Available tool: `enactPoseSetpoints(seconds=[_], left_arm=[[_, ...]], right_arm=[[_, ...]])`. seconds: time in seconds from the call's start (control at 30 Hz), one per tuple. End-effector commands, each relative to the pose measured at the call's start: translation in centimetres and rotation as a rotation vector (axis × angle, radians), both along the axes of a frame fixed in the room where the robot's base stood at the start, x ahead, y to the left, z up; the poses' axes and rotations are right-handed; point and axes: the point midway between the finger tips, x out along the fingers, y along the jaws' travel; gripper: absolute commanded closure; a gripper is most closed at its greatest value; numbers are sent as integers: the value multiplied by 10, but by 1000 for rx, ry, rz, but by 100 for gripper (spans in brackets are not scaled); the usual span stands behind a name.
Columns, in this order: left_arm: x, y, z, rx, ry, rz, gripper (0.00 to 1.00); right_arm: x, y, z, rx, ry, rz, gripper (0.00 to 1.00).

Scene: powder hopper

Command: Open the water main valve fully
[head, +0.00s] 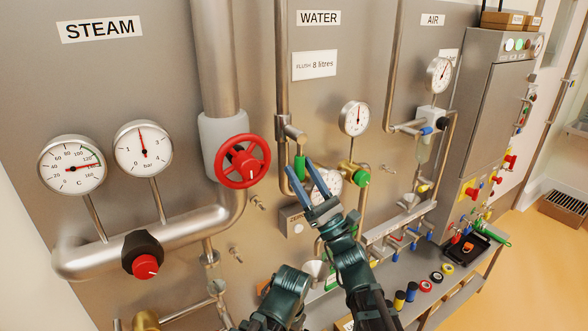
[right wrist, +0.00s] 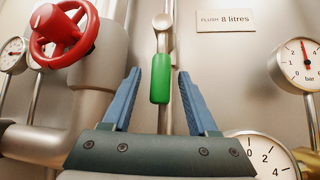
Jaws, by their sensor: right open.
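The water valve has a green lever grip (head: 300,168) on the pipe below the WATER sign (head: 318,18). The grip hangs straight down from a metal joint in the right wrist view (right wrist: 160,86). My right gripper (head: 300,166) is open, with its blue fingers pointing up at the lever. In the right wrist view the fingers (right wrist: 160,76) stand to the left and right of the green grip, with a visible gap on each side. My left gripper is not in view.
A red handwheel (head: 243,161) on the steam pipe is left of the lever. A pressure gauge (head: 354,118) and a brass valve with a green knob (head: 362,178) are to its right. A larger dial (head: 327,184) sits low, behind my right gripper.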

Motion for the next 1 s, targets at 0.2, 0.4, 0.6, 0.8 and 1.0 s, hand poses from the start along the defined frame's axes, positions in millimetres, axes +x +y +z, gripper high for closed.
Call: enactPoseSetpoints(seconds=[0.2, 0.4, 0.6, 0.8, 1.0], left_arm=[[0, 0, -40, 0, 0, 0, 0], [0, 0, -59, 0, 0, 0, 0], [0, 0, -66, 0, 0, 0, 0], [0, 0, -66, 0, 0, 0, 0], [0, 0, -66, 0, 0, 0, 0]], right_arm=[[-24, -25, -40, -1, 0, -2, 41], [-37, -40, -59, -1, 0, -2, 41], [-43, -47, -66, -1, 1, 0, 41], [-44, -49, -66, -1, 1, 0, 41], [-44, -48, -66, -2, 0, 0, 41]])
